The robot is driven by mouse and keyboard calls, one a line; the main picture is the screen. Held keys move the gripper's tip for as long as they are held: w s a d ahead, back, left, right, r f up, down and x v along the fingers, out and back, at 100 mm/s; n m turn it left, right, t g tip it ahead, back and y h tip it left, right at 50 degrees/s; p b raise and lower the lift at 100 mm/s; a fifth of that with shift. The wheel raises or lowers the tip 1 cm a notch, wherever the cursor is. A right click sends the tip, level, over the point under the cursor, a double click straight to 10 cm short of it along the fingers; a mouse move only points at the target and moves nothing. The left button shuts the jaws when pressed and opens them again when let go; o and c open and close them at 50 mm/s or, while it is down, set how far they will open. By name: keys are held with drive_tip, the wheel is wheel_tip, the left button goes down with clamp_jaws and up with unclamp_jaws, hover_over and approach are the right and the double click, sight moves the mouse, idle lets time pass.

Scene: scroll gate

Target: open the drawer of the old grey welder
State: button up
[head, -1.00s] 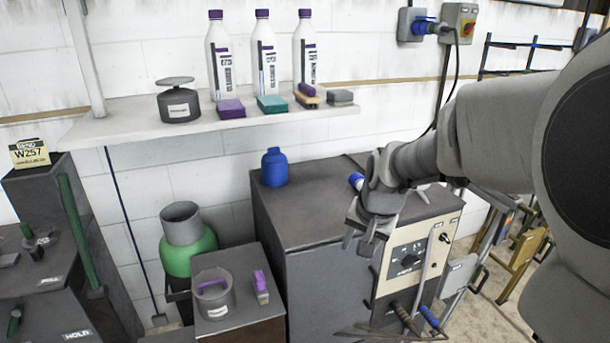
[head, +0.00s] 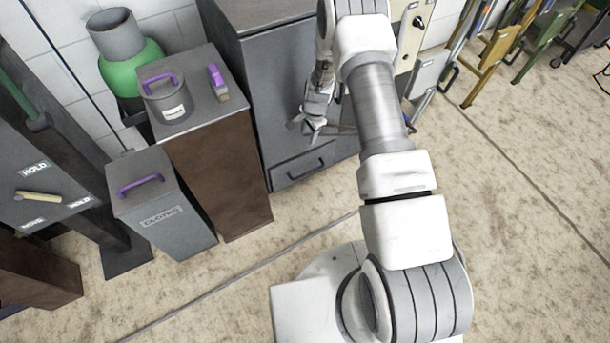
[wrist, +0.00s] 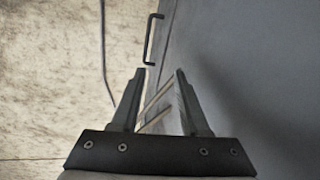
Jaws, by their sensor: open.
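The old grey welder (head: 262,85) is a dark grey cabinet in the upper middle of the head view. Its drawer (head: 280,180) is low on the front face and looks shut. The drawer's black handle (head: 304,169) is a slim bar; it also shows in the wrist view (wrist: 150,40), beyond the fingertips. My gripper (head: 306,127) is in front of the welder, above the handle, and apart from it. In the wrist view my gripper (wrist: 160,72) is open with nothing clearly held. My arm hides part of the welder's right side.
Thin rods (wrist: 157,103) show between or behind my fingers. Left of the welder stand a brown-sided box (head: 215,165) with a purple-handled pot (head: 168,97) on it, and a grey bin (head: 160,205). The floor (head: 520,220) to the right is clear.

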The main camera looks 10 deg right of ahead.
drive_tip(key=m+b, duration=0.1)
approach(305, 174)
drive_tip(key=b+x, duration=0.6)
drive_tip(key=x, duration=0.1)
drive_tip(key=shift+w+a+f+b, duration=0.15)
drive_tip(key=shift+f+b, duration=0.2)
drive_tip(key=shift+b, duration=0.05)
clamp_jaws()
idle(1.0)
